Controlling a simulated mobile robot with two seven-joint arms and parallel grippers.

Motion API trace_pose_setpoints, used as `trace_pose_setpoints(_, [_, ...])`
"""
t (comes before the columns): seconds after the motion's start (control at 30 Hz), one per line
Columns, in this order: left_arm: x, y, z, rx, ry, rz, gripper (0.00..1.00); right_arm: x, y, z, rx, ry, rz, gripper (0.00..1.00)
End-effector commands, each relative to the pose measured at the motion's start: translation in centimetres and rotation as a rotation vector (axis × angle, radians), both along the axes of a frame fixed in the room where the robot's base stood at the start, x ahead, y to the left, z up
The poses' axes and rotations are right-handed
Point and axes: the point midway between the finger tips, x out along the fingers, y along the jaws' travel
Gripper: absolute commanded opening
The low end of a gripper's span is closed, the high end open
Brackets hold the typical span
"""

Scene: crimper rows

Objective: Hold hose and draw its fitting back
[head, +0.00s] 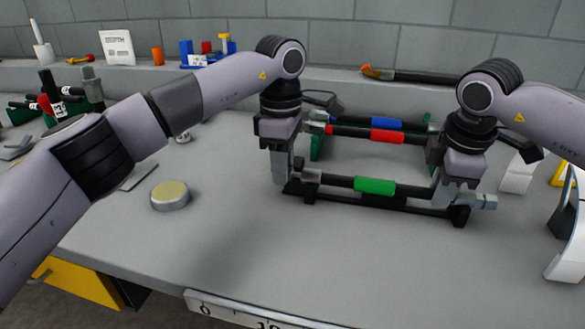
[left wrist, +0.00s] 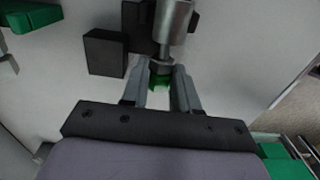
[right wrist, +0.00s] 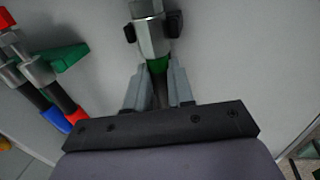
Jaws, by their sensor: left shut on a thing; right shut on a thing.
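The front hose (head: 345,182) has a green sleeve (head: 374,186) and lies across a low black rack (head: 385,203). Silver fittings show at its left end (head: 311,176) and right end (head: 484,201). My left gripper (head: 279,172) is shut at the left end, on the hex and green tip of the left fitting; the silver barrel (left wrist: 175,22) shows ahead of its fingers (left wrist: 160,85). My right gripper (head: 438,192) is shut on the hose just inside the right fitting. In the right wrist view, the dark hose runs between its fingers (right wrist: 159,88), with a green band and the silver fitting (right wrist: 150,36) beyond.
Red-sleeved (head: 387,136) and blue-sleeved (head: 388,124) hoses lie behind on green supports. A round puck (head: 170,195) sits left on the grey bench (head: 300,260). White stands (head: 518,172) are at the right. The bench front is clear.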

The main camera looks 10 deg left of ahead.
Motion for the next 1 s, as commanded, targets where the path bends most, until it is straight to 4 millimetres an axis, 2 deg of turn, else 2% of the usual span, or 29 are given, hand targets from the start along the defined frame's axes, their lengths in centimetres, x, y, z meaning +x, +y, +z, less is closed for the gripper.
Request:
trace_pose_setpoints(0.13, [0.1, 0.8, 0.0, 0.008, 0.000, 0.006, 0.02, 0.1, -0.4, 0.0, -0.008, 0.001, -0.007, 0.00])
trace_pose_setpoints(0.17, [0.1, 0.8, 0.0, 0.008, 0.000, 0.006, 0.32, 0.1, -0.4, 0.0, -0.009, 0.001, -0.007, 0.00])
trace_pose_setpoints(0.23, [0.1, 0.7, 0.0, 0.007, 0.000, 0.005, 0.55, 0.1, -0.4, 0.0, -0.009, 0.001, -0.007, 0.00])
trace_pose_setpoints(0.27, [0.1, 0.7, 0.0, 0.007, 0.000, 0.005, 0.59, 0.1, -0.4, 0.0, -0.009, 0.001, -0.007, 0.00])
trace_pose_setpoints(0.53, [0.0, 0.5, 0.0, 0.004, 0.000, 0.003, 0.59, 0.1, -0.3, 0.0, -0.008, 0.000, -0.007, 0.00])
trace_pose_setpoints(0.67, [0.1, 0.5, 1.0, 0.003, -0.003, 0.003, 0.59, 0.1, -0.3, 0.0, -0.007, 0.000, -0.006, 0.00])
trace_pose_setpoints(0.77, [0.1, 0.5, 2.6, 0.003, -0.004, 0.003, 0.59, 0.1, -0.3, 0.0, -0.007, 0.000, -0.006, 0.00])
trace_pose_setpoints(1.0, [0.0, 0.5, 7.9, 0.003, -0.004, 0.004, 0.59, 0.0, -0.2, 0.0, -0.006, 0.000, -0.004, 0.00])
